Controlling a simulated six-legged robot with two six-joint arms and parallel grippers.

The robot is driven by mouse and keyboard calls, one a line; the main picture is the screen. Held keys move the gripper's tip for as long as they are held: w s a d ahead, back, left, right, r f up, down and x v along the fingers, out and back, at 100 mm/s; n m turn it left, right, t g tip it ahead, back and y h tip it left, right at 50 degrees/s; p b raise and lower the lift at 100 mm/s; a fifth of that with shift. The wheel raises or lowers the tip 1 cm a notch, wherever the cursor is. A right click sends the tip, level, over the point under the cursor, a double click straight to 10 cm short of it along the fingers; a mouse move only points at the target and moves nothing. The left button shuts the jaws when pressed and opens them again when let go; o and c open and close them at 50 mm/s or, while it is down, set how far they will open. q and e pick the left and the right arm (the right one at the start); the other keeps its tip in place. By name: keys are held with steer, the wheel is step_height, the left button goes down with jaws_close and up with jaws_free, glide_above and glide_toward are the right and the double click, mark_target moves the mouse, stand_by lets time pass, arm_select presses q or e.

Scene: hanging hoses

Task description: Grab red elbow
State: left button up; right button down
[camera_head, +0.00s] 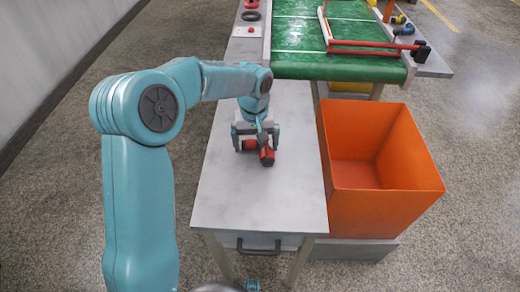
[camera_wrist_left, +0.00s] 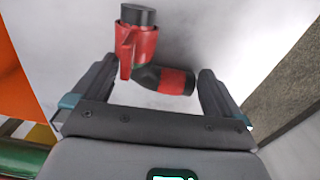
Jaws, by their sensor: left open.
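The red elbow (camera_head: 265,155) lies on the grey table (camera_head: 250,205), below my left gripper (camera_head: 257,143). It is a bent red piece with black ends. In the left wrist view the red elbow (camera_wrist_left: 137,45) shows a black cap at the top and a red and black arm reaching right. My left gripper (camera_wrist_left: 152,88) is open there, one finger on each side of the elbow's lower part. I cannot tell whether the fingers touch it.
An orange bin (camera_head: 390,200) stands right of the table. A green conveyor (camera_head: 330,62) lies beyond the table, with a red bar and other parts on or beside it. A black ring (camera_head: 250,16) lies at the back. Free table surface lies in front of the elbow.

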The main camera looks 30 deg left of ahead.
arm_select(q)
steer(key=c, duration=1.1)
steer(key=shift+o, duration=0.2)
